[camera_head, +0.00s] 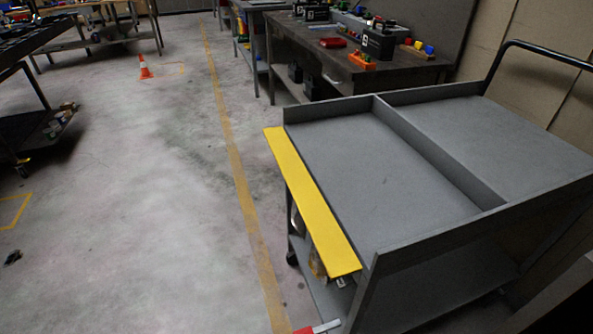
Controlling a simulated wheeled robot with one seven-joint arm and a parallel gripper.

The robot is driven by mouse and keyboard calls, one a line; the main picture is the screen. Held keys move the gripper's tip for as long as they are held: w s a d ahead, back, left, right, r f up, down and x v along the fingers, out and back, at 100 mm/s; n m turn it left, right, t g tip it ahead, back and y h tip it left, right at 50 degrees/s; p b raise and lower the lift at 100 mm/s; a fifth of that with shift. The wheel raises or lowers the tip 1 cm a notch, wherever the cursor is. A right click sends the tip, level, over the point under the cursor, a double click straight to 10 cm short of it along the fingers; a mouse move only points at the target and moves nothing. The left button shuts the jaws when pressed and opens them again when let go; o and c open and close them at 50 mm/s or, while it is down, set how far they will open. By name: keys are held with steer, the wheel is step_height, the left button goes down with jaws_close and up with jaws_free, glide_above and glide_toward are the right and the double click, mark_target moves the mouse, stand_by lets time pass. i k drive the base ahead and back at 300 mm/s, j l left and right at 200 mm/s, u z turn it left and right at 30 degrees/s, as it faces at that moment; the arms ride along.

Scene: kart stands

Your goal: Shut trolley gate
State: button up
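The grey trolley (432,248) stands at the right, with a flat top tray split by a low divider (437,150). Its yellow gate (311,203) runs along the tray's left edge. The gate lies folded outward, roughly flat, so that side of the tray has no raised wall. The other visible sides have raised grey rims. The tray compartments look empty. My gripper is not visible in this view.
Partly hidden items (317,264) sit below the gate. A red and white object (318,328) shows at the bottom edge. A cluttered workbench (345,68) stands behind the trolley. An orange cone (144,68) stands on the floor; open floor lies left of the trolley.

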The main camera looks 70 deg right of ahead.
mark_target(339, 257)
steer(key=i+l+z, duration=0.35)
steer(key=z, duration=1.45)
steer(key=i+z, duration=0.1)
steer(key=z, duration=1.4)
steer(key=i+z, duration=0.1)
steer(key=z, duration=0.4)
steer(key=u, duration=0.5)
steer(key=l+u, duration=0.1)
steer(key=u, duration=0.85)
steer(key=k+l+u, duration=0.1)
steer(key=u, duration=0.9)
steer(key=i+u, duration=0.15)
steer(key=u, duration=0.6)
